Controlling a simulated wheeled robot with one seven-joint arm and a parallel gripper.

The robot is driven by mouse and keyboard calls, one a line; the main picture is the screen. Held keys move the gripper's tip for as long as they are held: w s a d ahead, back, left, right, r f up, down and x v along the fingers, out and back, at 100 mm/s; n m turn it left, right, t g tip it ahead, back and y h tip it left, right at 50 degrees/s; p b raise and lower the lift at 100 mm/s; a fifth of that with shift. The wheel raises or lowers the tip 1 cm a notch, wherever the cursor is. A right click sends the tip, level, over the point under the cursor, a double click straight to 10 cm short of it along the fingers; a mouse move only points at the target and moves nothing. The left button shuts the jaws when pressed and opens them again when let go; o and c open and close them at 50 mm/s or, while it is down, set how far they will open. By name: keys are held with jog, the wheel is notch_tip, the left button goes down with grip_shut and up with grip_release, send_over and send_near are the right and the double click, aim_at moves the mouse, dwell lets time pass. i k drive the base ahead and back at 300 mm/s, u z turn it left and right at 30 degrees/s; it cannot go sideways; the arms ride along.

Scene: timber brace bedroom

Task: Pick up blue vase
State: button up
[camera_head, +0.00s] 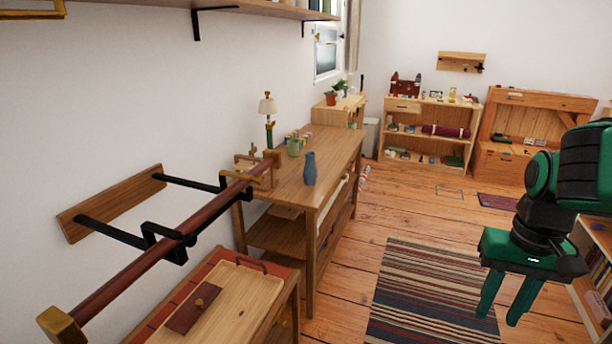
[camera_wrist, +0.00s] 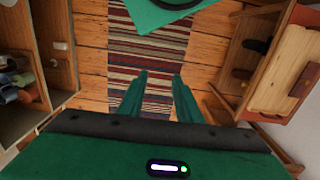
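The blue vase (camera_head: 310,169) stands upright on the wooden table (camera_head: 333,165) along the left wall, near the table's front edge. My green gripper (camera_head: 503,305) is at the right in the head view, pointing down over the floor and well apart from the vase. In the wrist view my gripper (camera_wrist: 158,100) shows two fingers set apart with nothing between them but the striped rug below. The vase cannot be made out in the wrist view.
A low bench with a wooden tray (camera_head: 225,310) stands in front of the table. A wall-mounted rail (camera_head: 160,250) juts out at the left. A lamp (camera_head: 268,118) and green pot (camera_head: 293,147) are behind the vase. The striped rug (camera_head: 425,295) and floor are clear.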

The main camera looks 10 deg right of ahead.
aim_at(310, 173)
jog(key=z, duration=1.45)
jog(key=i, duration=2.9)
jog(key=u, duration=1.35)
